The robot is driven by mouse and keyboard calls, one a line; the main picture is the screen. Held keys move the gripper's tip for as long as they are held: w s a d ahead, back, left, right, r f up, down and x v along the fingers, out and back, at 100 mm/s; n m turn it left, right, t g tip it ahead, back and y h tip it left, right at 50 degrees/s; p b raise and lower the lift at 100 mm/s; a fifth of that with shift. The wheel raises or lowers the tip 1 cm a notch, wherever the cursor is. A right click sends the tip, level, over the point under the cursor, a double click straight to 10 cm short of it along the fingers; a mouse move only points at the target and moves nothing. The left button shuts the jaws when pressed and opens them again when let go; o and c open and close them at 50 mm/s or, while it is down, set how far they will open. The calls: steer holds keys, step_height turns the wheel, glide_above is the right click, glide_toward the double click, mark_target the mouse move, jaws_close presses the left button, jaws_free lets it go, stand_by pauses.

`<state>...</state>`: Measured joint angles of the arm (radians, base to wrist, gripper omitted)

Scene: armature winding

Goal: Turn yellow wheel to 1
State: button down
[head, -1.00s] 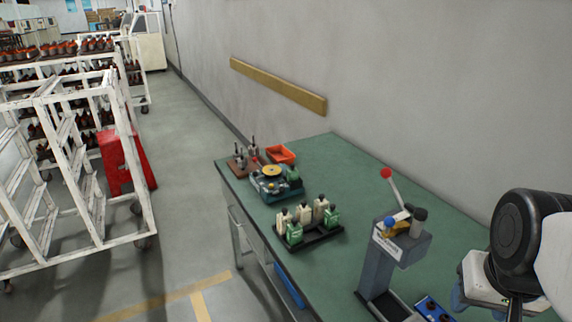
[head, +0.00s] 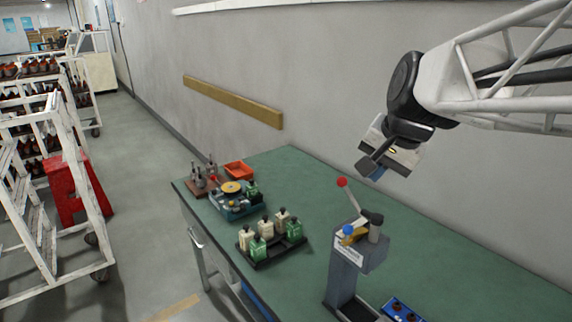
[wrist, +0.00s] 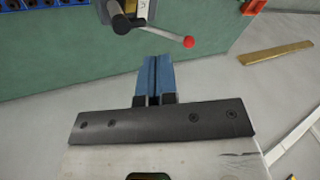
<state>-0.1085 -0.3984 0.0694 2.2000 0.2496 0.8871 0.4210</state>
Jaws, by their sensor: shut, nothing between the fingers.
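A grey machine (head: 347,275) stands on the green table with a yellow part (head: 353,237), a blue knob (head: 348,230), a black knob and a red-ball lever (head: 342,183) on top. A round yellow disc (head: 231,187) sits on a teal device (head: 236,207) farther back. I cannot tell for sure which yellow part is the wheel, and no number reads clearly. My gripper (head: 370,170) is in the air above the table, right of and above the red ball. In the wrist view its blue fingers (wrist: 155,72) are together and empty. The machine's red ball (wrist: 189,42) lies just beyond them there.
A black tray (head: 272,262) with several green and cream bottle-like pieces is left of the machine. An orange bin (head: 240,169) is at the far end. A blue box (head: 401,309) is at the machine's foot. The wall (head: 300,60) runs behind the table.

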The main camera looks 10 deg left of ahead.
mark_target(227, 189)
steer(key=w+a+f+m+g+y, duration=0.1)
steer(key=w+a+f+m, duration=0.25)
steer(key=w+a, duration=0.75)
steer(key=w+a+f+m+g+y, duration=0.15)
steer(key=w+a+f+m, duration=0.35)
steer(key=w, duration=0.9)
steer(key=w+a+f+m+y, duration=0.1)
steer(key=w+a+f+m, duration=0.1)
steer(key=w+a+f, duration=0.6)
steer(key=w+a+f+m+g+y, duration=0.1)
steer(key=w+a+f+m, duration=0.2)
steer(key=w+a+f, duration=0.5)
steer(key=a+f, duration=0.2)
steer(key=a, duration=0.3)
steer(key=shift+w+a+f, duration=0.2)
steer(key=shift+w+a, duration=0.15)
steer(key=shift+f+y, duration=0.1)
steer(key=shift+y, duration=0.15)
steer(key=x, duration=1)
steer(key=shift+s, duration=0.1)
steer(key=shift+a+f, duration=0.1)
steer(key=shift+a, duration=1.05)
steer(key=shift+a+f, duration=0.1)
steer(key=shift+a, duration=0.7)
